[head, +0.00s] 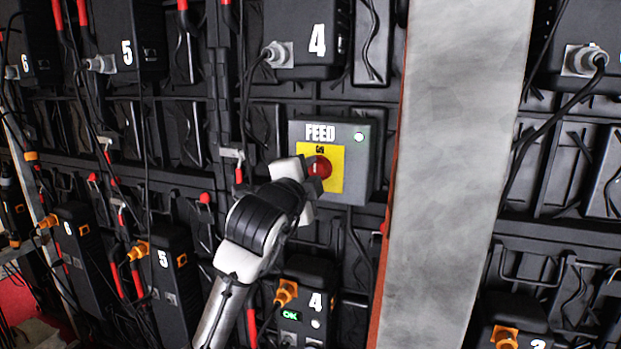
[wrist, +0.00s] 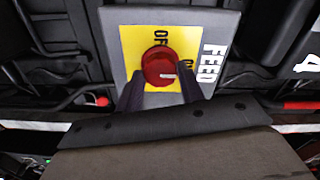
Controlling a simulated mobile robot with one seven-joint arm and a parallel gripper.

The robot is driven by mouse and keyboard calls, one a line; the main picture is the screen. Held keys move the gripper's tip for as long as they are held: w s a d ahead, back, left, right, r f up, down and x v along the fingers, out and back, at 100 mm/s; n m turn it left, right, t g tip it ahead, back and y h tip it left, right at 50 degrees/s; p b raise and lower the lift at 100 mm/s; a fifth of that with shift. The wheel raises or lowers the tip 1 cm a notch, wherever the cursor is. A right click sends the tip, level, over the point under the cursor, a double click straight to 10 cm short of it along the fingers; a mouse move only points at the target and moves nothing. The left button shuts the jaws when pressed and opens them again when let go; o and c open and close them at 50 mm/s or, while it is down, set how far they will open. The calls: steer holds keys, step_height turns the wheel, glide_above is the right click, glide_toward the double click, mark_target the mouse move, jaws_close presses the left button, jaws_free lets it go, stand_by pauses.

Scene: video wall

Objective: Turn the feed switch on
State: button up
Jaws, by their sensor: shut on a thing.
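The feed switch is a grey box (head: 360,160) labelled FEED, with a yellow plate (head: 336,184) and a round red knob (head: 321,167). A small round light shows at the box's upper right. My gripper (head: 317,176) is at the knob, and its body hides the lower left of the box in the head view. In the wrist view the red knob (wrist: 160,67) sits between my two dark fingertips (wrist: 160,92), which are shut on it. A pale mark shows on the knob's right side. The plate's lettering is partly hidden by the knob.
A grey pillar (head: 450,170) stands right of the box. Numbered black units surround it: a 4 above (head: 300,35), another 4 below (head: 305,275) with a green OK display, and 5 and 6 to the left. Cables hang between them.

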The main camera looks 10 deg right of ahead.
stand_by(0.3)
steer(key=o, duration=1)
steer(key=b+v, duration=0.2)
steer(key=v, duration=1.1)
steer(key=shift+s+a, duration=0.25)
steer(key=shift+s, duration=0.1)
